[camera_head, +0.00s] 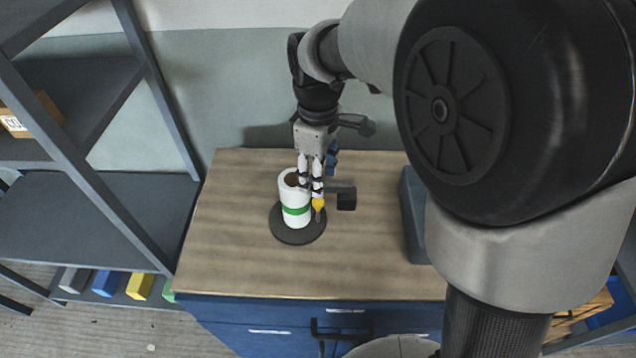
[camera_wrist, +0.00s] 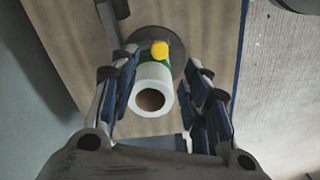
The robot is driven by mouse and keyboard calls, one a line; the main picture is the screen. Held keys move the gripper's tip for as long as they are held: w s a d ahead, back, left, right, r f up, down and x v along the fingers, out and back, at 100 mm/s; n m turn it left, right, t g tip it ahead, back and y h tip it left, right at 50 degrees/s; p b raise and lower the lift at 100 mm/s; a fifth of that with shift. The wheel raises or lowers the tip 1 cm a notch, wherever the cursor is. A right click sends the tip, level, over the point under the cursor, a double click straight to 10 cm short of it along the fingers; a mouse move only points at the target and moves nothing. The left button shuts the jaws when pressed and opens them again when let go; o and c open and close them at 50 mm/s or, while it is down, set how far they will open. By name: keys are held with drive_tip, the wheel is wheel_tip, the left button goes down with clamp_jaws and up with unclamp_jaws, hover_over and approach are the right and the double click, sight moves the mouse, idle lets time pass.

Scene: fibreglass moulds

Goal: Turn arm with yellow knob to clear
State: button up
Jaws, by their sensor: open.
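A white roll with a green band (camera_head: 295,205) stands upright on a dark round base (camera_head: 293,236) on the wooden top. The yellow knob (camera_head: 318,204) is at the roll's right side in the head view, with a short stem below it. In the wrist view the knob (camera_wrist: 160,49) sits beyond the roll's open end (camera_wrist: 150,98), close to its green band. My gripper (camera_head: 312,186) points down over the roll and knob. Its fingers are apart, one on each side of the roll and knob in the wrist view (camera_wrist: 163,92), with nothing visibly held. The knob's arm is mostly hidden.
A dark block (camera_head: 346,201) shows just right of the knob. A grey bin-like object (camera_head: 413,215) stands at the right of the wooden top (camera_head: 225,255). The top's left and front are clear. Grey shelving (camera_head: 90,215) stands at the left, and a wall behind.

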sight(318, 200)
wheel_tip(318, 200, down, 8)
drive_tip(key=shift+r+b, duration=0.1)
drive_tip(key=shift+b, duration=1)
drive_tip(key=shift+c, duration=0.2)
clamp_jaws()
